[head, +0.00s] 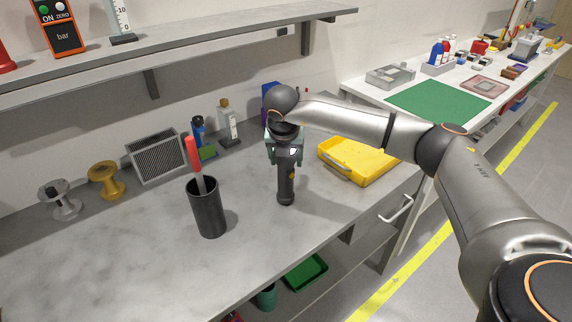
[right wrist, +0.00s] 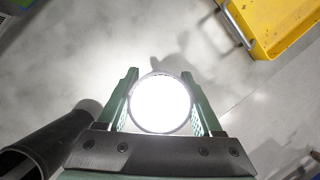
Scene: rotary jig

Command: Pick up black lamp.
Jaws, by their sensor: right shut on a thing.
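The black lamp (head: 286,185) stands upright at the worktop, a slim dark cylinder with a wider foot. Whether its foot touches the surface I cannot tell. My right gripper (head: 284,150), with green fingers, is shut on its upper part from above. In the right wrist view the lamp's bright white round face (right wrist: 160,103) lies between the two fingers, with one finger on each side. The lamp's top is hidden by the gripper in the head view. My left gripper is in neither view.
A black cup (head: 207,210) with a red-handled tool (head: 193,155) stands left of the lamp. A yellow tray (head: 350,172) lies to the right, near a drawer handle (head: 397,209). Spools, a grey vented box (head: 158,158) and bottles line the back. The front worktop is clear.

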